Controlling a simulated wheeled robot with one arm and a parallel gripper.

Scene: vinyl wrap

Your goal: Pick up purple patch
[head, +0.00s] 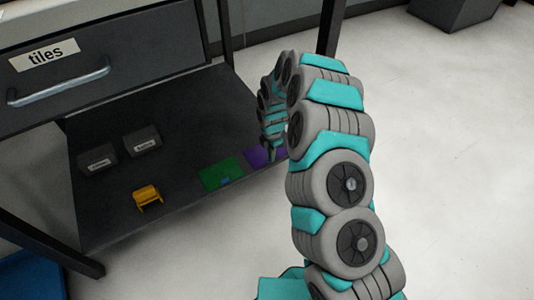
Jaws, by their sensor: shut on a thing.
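The purple patch (254,157) lies at the right end of the dark lower shelf, partly hidden by my arm. My gripper (273,152) is at the far end of my curled teal and grey arm, pointing down at the patch. It is small and partly covered in this view. It is shut on the purple patch, though the fingers' contact is hard to see. The patch still appears level with the shelf.
A green patch (222,174) lies left of the purple one. A yellow object (148,197) and two grey labelled boxes (97,158) (142,140) stand on the shelf (185,125). The "tiles" drawer (110,65) is above. A table leg (329,28) stands behind my arm.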

